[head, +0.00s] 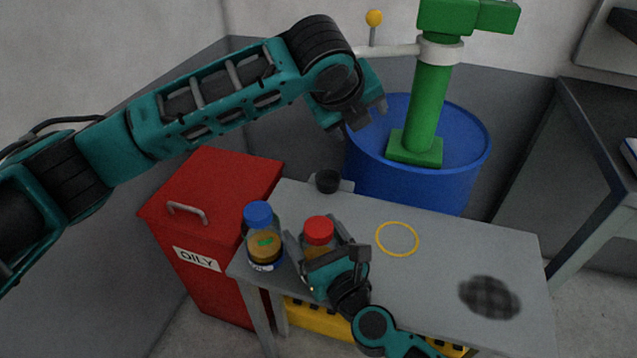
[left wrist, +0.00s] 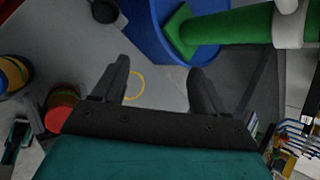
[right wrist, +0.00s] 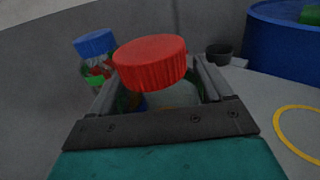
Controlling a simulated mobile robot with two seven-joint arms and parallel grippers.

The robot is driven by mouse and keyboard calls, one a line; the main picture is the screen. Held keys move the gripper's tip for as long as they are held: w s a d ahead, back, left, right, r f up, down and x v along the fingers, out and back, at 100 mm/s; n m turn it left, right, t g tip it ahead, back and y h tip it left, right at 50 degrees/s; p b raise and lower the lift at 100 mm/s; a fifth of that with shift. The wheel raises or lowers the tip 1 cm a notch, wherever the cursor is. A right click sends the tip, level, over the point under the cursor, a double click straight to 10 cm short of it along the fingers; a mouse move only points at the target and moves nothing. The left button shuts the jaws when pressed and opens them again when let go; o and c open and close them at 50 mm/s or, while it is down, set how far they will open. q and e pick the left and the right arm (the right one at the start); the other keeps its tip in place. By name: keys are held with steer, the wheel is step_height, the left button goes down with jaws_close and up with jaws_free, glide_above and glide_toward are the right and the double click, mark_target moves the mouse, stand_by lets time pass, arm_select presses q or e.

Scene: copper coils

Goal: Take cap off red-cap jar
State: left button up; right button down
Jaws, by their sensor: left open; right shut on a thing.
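The red-cap jar stands on the grey table with its red cap (head: 319,230) on top. The cap also shows large in the right wrist view (right wrist: 152,62). My right gripper (head: 329,257) is shut around the body of the jar (right wrist: 172,96), below the cap. My left gripper (head: 366,116) is open and empty, raised above the table's far side near the blue drum. In the left wrist view its two fingers (left wrist: 158,84) are spread with nothing between them, and the red cap (left wrist: 58,118) shows outside them at the left.
A blue-cap jar (head: 262,235) stands just left of the red-cap jar. A small black cup (head: 327,181) is at the table's back edge. A yellow ring (head: 397,239) marks bare table (head: 450,250) to the right. A blue drum (head: 460,160) with a green pump (head: 428,105) stands behind.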

arm_select(q)
steer(key=s+a+f+m+g+y, duration=0.2)
steer(key=s+a+f+m+g, duration=0.1)
steer(key=s+f, duration=0.15)
steer(key=m+g+y, duration=0.2)
steer(key=m+g, duration=0.2)
steer(key=m, duration=0.1)
glide_above(318, 227)
steer(key=shift+w+d+f, duration=0.15)
steer(key=shift+w, duration=0.05)
steer(key=shift+s+f, duration=0.15)
steer(key=shift+f, duration=0.05)
step_height(318, 227, down, 8)
steer(key=shift+r, duration=0.15)
